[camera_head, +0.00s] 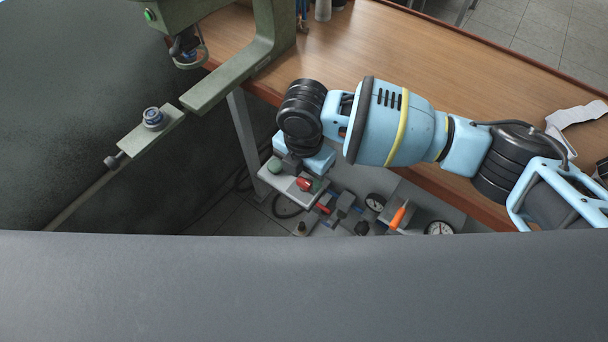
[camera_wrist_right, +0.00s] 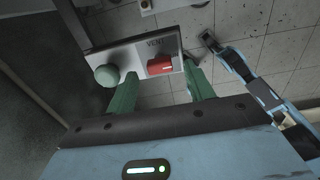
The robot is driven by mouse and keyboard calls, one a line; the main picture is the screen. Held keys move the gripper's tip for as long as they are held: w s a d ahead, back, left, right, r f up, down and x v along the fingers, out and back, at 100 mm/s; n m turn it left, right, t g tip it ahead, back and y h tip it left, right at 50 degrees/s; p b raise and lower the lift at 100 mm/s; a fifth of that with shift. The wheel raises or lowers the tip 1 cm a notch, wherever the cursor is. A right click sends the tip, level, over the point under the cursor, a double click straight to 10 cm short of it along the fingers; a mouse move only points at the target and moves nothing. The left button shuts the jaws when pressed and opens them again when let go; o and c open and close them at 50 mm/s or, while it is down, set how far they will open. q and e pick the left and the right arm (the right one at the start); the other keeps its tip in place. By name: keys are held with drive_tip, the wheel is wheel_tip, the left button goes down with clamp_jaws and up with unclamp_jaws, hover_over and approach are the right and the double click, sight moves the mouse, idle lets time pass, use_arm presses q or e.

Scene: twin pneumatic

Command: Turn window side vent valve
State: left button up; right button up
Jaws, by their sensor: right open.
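A red valve handle (camera_wrist_right: 160,66) sits on a light plate marked VENT (camera_wrist_right: 128,54) in the right wrist view. In the head view the red handle (camera_head: 304,184) shows just below my right gripper (camera_head: 296,168). In the right wrist view my right gripper (camera_wrist_right: 161,72) is open, with its two green fingers spread on either side of the handle. I cannot tell whether they touch it. A round green knob (camera_wrist_right: 107,76) is on the same plate, outside the left finger. A second red handle (camera_head: 323,208) is lower in the head view.
Two gauges (camera_head: 375,202) (camera_head: 440,229) and an orange handle (camera_head: 398,217) sit right of the valves, below the wooden table (camera_head: 470,85). A green metal frame (camera_head: 235,80) stands to the left. A grey surface (camera_head: 300,285) fills the foreground.

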drive_tip(key=shift+f, duration=1.05)
drive_tip(key=c, duration=1)
